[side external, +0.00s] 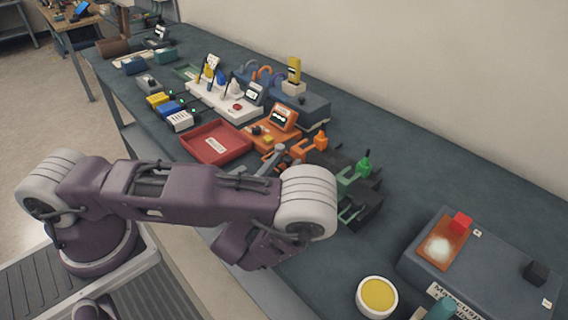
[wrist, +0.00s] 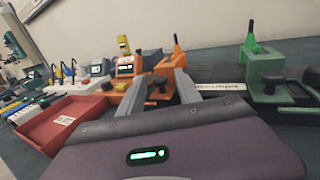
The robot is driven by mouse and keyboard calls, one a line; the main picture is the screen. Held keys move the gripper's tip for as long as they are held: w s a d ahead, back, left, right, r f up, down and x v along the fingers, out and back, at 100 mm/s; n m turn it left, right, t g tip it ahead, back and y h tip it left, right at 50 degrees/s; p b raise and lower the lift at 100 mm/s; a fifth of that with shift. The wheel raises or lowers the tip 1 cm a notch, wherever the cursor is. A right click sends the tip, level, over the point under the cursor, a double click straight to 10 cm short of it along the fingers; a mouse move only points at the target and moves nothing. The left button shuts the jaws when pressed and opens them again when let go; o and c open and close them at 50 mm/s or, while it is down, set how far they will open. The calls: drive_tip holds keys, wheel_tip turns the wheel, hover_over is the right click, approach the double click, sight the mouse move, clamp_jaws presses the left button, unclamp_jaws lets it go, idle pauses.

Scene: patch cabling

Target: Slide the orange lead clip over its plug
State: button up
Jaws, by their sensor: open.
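The orange lead clip (side external: 309,146) is a blocky orange piece with an upright tapered handle, on the bench right of the red tray. In the wrist view the orange clip (wrist: 174,66) stands just beyond my fingers, with a dark knob near the fingertips. My gripper (wrist: 161,80) is open, its two grey fingers apart and pointing at the orange clip. In the side view my arm hides most of the gripper. Whether a finger touches the clip cannot be told. The plug of the orange lead cannot be made out clearly.
A green clip (wrist: 268,66) of the same shape stands to the right, also in the side view (side external: 354,173). A red tray (side external: 215,139) and an orange meter (side external: 281,120) stand to the left. A grey box (side external: 490,275) and a yellow-filled cup (side external: 377,296) are at the right.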

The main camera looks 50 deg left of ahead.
drive_tip(key=shift+w+a, duration=0.1)
drive_tip(key=shift+w, duration=0.15)
clamp_jaws()
idle(1.3)
